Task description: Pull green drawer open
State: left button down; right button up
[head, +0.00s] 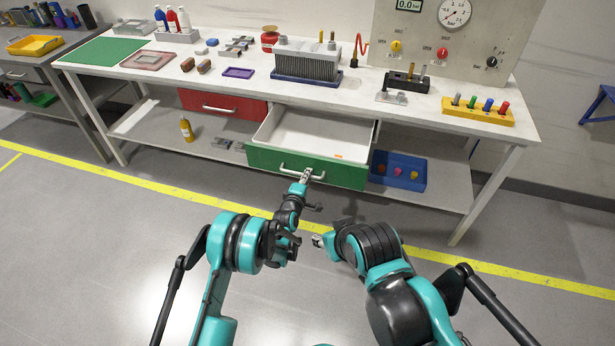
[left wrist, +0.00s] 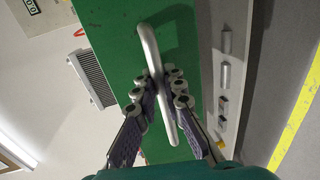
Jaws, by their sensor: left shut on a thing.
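The green drawer (head: 308,167) under the workbench is pulled out, and its white inside (head: 318,132) shows empty apart from a small orange spot near the front. My left gripper (head: 306,175) is shut on the drawer's silver handle (head: 290,173). In the left wrist view the handle (left wrist: 152,52) runs between the two fingers, with the green front (left wrist: 115,25) behind it. My right gripper (head: 318,241) is low over the floor, apart from the drawer; its fingers are too small to read.
A shut red drawer (head: 222,103) is to the left. A blue bin (head: 398,171) with several coloured pieces stands on the lower shelf at right, a yellow bottle (head: 187,130) at left. The benchtop holds a heatsink-like block (head: 308,60) and a gauge panel (head: 450,40).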

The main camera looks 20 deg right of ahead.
pick_arm(q)
jog(key=c, duration=1.9)
grip_release()
jog(key=shift+o, duration=0.2)
jog(key=v, duration=0.7)
jog(key=shift+s+a, duration=0.2)
